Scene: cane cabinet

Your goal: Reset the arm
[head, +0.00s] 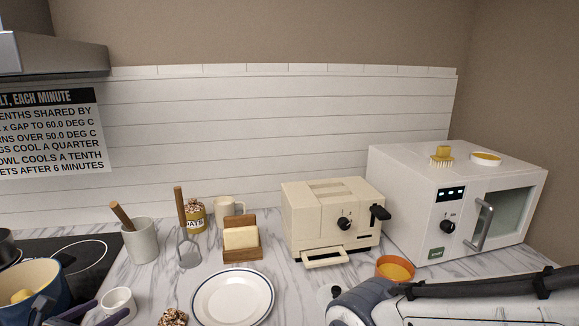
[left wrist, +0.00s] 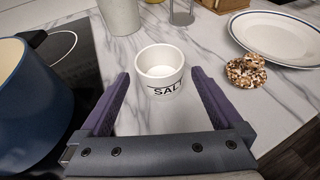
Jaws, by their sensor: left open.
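My left gripper (head: 92,316) is at the bottom left of the head view, low over the counter beside the blue pot. In the left wrist view its two purple fingers (left wrist: 160,76) are spread apart with nothing gripped. A small white salt cup (left wrist: 160,72) stands upright on the counter, framed between the fingertips, with a visible gap on each side. The salt cup (head: 118,301) also shows in the head view, close to the fingers. Part of my right arm (head: 460,305) crosses the bottom right of the head view. Its gripper is not seen.
A blue pot (head: 50,280) is left of my left gripper on the dark hob (head: 92,252). A nut-covered ring (head: 173,317) and a white plate (head: 234,298) lie to the right. A cream toaster (head: 330,215), orange bowl (head: 394,269) and white microwave (head: 405,185) stand farther right.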

